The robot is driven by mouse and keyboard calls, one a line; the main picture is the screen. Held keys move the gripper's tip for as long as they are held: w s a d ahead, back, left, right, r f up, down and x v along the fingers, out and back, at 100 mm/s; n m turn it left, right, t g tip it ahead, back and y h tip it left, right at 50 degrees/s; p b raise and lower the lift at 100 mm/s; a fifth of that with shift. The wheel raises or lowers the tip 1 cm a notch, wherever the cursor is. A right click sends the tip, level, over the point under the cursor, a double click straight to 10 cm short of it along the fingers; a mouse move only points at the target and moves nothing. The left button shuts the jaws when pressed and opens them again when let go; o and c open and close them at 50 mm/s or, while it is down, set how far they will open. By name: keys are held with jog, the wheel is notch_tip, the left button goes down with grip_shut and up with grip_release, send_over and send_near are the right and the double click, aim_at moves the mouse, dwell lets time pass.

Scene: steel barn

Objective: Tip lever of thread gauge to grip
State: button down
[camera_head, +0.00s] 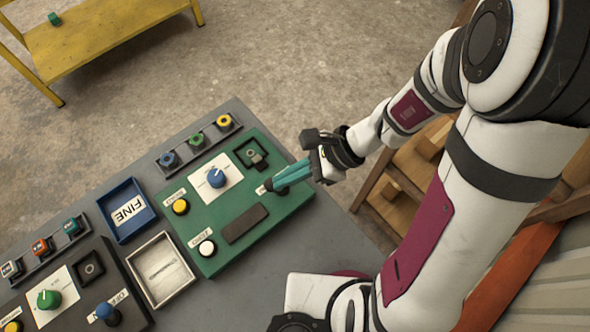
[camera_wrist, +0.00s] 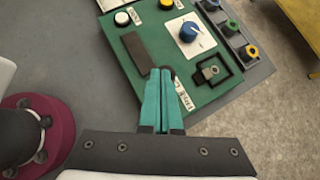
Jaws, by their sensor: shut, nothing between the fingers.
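A green panel (camera_head: 222,243) on the grey table carries a blue dial knob (camera_head: 216,177), yellow and white buttons and a dark bar. My gripper (camera_head: 269,185) is shut and empty, with teal fingers at the panel's right edge. In the wrist view its fingertips (camera_wrist: 166,72) meet a small dark rounded part, probably a lever, mostly hidden behind them. A small white label (camera_wrist: 183,94) lies beside the fingers; its words are too small to read surely. Contact cannot be told.
A dark panel (camera_head: 72,274) with a green dial and a blue-topped knob stands at lower left. Between the panels are a blue tray (camera_head: 107,222) marked FINE and a grey tray (camera_head: 188,272). Racks of coloured plugs line the table's back. A yellow bench (camera_head: 110,38) stands beyond.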

jog(key=s+d+r, duration=0.2)
jog(key=d+r, duration=0.5)
jog(key=r, duration=0.4)
jog(key=s+d+f+n+t+h, duration=0.1)
jog(key=s+d+n+h, duration=0.2)
jog(key=s+n+h, duration=0.4)
jog(key=n, duration=0.3)
jog(key=shift+s+d+t, duration=0.3)
jog(key=shift+s+d, duration=0.05)
jog(key=shift+d, duration=0.05)
jog(key=shift+f, duration=0.1)
